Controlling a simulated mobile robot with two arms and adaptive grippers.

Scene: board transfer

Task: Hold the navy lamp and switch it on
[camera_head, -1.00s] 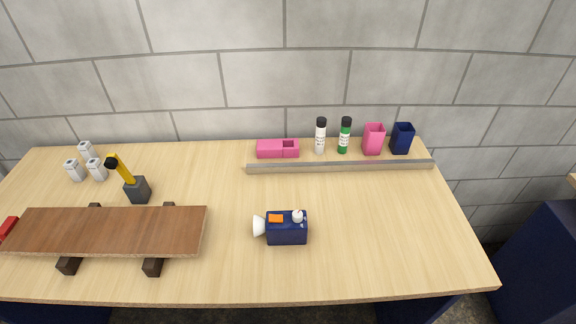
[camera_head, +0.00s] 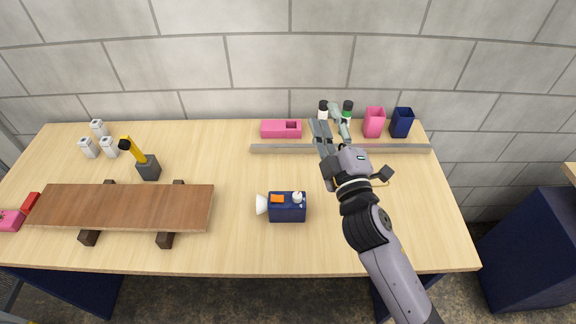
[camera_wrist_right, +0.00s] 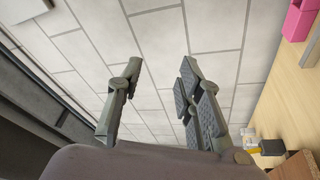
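The navy lamp (camera_head: 287,212) sits on the table's middle front part. It is a dark blue box with a white cone at its left end. On its top are an orange patch (camera_head: 277,198) and a small white knob (camera_head: 297,197). My right gripper (camera_head: 327,112) is open and empty. It is above the back of the table, up and to the right of the lamp, in front of the bottles. In the right wrist view its two fingers (camera_wrist_right: 162,78) are apart, with only the wall between them. The lamp does not show clearly there. My left gripper is not in view.
A grey bar (camera_head: 275,148) lies along the table's back. Behind it stand a pink box (camera_head: 280,129), two bottles partly hidden by my gripper, a pink cup (camera_head: 374,122) and a navy cup (camera_head: 402,122). A brown board (camera_head: 120,206) rests on dark supports at left. The table around the lamp is clear.

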